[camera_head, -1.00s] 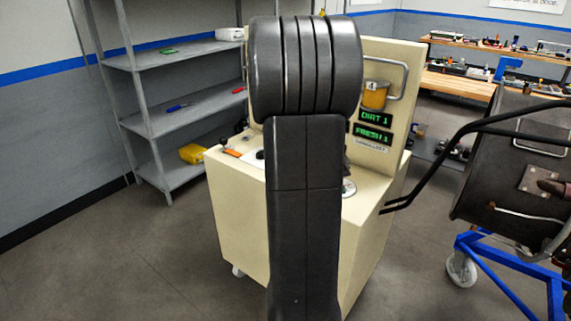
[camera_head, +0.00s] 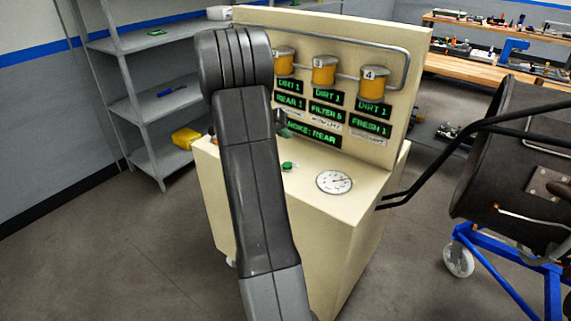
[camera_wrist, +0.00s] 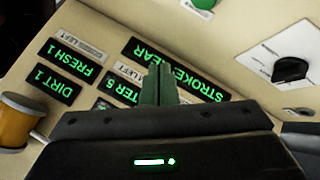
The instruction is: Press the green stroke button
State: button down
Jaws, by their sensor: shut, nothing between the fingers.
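The green button (camera_head: 288,166) sits on the top of the cream console (camera_head: 352,212), left of a round gauge. A green button (camera_wrist: 203,3) is also cut off by the top edge of the wrist view. My gripper (camera_wrist: 160,70) is shut and empty, with its greenish fingers in front of the display panel. The stroke display (camera_wrist: 200,78) reads "STROKE:REAR" and lies just behind the fingertips. In the head view my arm covers the console's left part, and only a bit of my gripper (camera_head: 281,123) shows beside it, above and behind the button.
The round gauge (camera_head: 334,182) is on the console top. Orange-yellow filter cups (camera_head: 324,72) and a metal rail (camera_head: 400,85) stick out from the panel. A black knob (camera_wrist: 290,70) shows in the wrist view. A blue-framed cart (camera_head: 490,258) stands right; a shelf (camera_head: 165,105) stands left.

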notch_tip(320, 180, down, 8)
jog(key=b, duration=0.3)
jog(key=shift+r, duration=0.2)
jog(key=shift+f+b, duration=0.7)
jog(key=shift+b, duration=0.2)
jog(key=shift+f+b, duration=0.85)
jog(key=shift+b, duration=0.7)
dwell(1.8)
jog(key=shift+r, duration=0.9)
jog(key=shift+r+p, duration=1.25)
jog(key=shift+r, duration=1.3)
